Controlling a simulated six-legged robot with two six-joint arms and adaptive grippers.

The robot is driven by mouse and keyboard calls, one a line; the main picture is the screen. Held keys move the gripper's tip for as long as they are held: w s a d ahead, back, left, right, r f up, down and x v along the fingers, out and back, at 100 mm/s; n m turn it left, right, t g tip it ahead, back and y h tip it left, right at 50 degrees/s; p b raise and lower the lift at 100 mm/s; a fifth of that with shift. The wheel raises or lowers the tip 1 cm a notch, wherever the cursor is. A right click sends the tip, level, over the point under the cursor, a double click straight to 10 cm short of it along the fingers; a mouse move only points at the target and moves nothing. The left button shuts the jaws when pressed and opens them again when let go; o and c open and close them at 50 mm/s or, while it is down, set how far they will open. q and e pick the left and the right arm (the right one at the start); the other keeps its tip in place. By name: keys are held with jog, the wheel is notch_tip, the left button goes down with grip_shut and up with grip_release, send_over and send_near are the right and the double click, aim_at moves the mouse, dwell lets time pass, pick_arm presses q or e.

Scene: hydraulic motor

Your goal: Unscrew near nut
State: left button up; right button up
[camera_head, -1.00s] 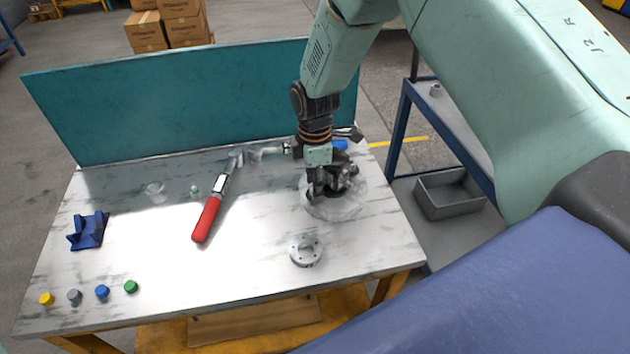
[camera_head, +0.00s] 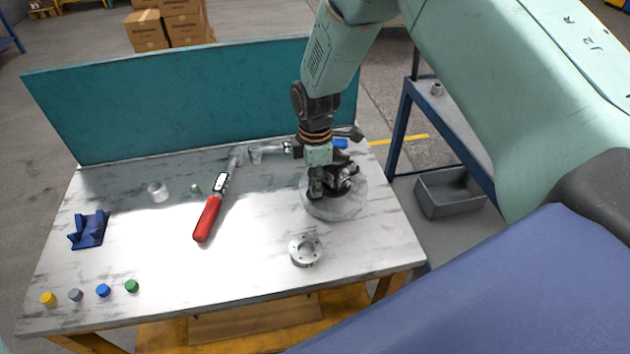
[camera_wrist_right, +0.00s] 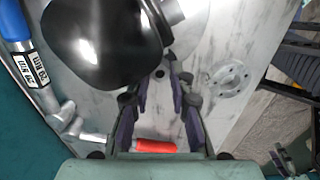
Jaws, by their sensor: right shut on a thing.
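The black hydraulic motor (camera_head: 345,184) stands on a round grey disc (camera_head: 345,208) at the right of the table. My right gripper (camera_head: 322,190) points down against it and hides part of it. In the right wrist view the black motor body (camera_wrist_right: 105,45) fills the upper left. The fingers of my right gripper (camera_wrist_right: 163,88) have come together beside the motor's base. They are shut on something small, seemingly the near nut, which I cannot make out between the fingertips. My left gripper is not in view.
A red-handled torque wrench (camera_head: 208,218) lies mid-table. A blue-handled wrench (camera_wrist_right: 15,25) lies behind the motor. A holed metal ring (camera_head: 305,250) sits in front. A blue cradle (camera_head: 90,230) and several coloured caps (camera_head: 102,290) are at left. A teal panel (camera_head: 190,100) closes the back.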

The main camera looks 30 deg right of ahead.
jog(key=shift+s, duration=0.1)
grip_shut()
jog(key=n, duration=0.5)
jog(key=shift+p, duration=0.4)
jog(key=shift+s+n, duration=0.1)
jog(key=shift+n, duration=0.3)
jog(key=n, duration=0.5)
jog(key=shift+s, duration=0.1)
jog(key=o, duration=0.6)
grip_release()
jog(key=shift+r, duration=0.1)
